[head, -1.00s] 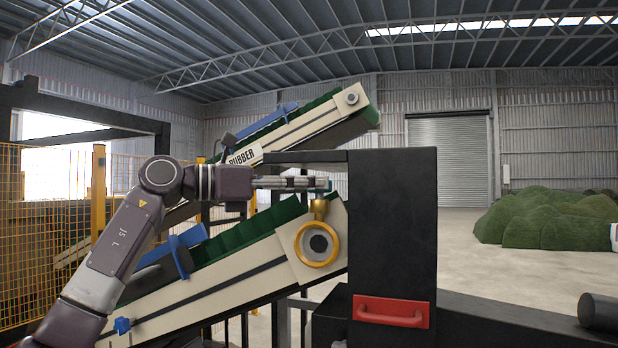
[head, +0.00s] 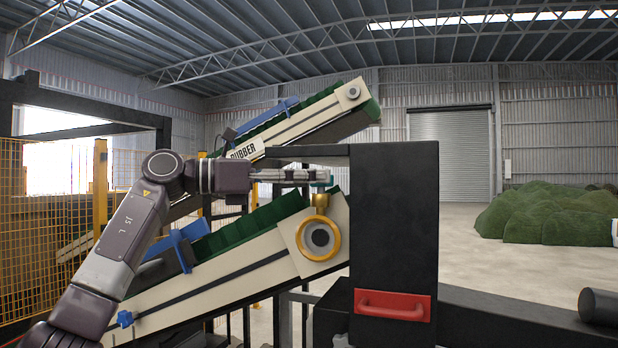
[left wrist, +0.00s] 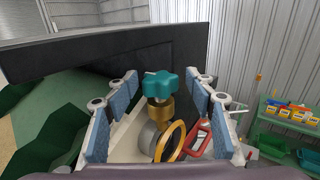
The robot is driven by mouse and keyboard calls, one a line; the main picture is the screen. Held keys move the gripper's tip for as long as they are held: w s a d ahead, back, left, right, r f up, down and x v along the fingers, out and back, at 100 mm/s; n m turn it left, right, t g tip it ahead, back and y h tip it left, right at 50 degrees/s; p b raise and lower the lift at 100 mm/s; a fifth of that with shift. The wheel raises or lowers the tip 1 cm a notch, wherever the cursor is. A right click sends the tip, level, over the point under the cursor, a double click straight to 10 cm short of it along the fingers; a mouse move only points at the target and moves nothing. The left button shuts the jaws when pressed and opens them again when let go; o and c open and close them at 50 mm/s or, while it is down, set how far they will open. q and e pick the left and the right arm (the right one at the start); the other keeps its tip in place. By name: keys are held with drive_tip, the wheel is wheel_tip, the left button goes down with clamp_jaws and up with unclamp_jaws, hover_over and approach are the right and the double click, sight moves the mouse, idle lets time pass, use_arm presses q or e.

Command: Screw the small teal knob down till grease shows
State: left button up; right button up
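The small teal knob (left wrist: 160,86), star-shaped, sits on top of a brass cup (left wrist: 158,112) in the left wrist view. In the head view, a sliver of the knob (head: 328,180) shows at my left fingertips, above the brass cup (head: 320,202). The cup stands over a yellow ring (head: 320,240) around a roller end on the lower conveyor. My left gripper (left wrist: 158,92) is open, its blue-padded fingers on either side of the knob with gaps showing. I see no grease. My right gripper is not in view.
A black post (head: 393,220) with a red handle (head: 392,306) stands close to the right of the knob, and a dark beam runs just above the gripper. The lower conveyor (head: 215,285) slopes down left below my forearm. Shelves with bins (left wrist: 285,125) stand at the right.

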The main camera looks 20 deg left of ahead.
use_arm(q)
drive_tip(key=shift+a, duration=0.1)
drive_tip(key=v, duration=0.8)
idle(0.3)
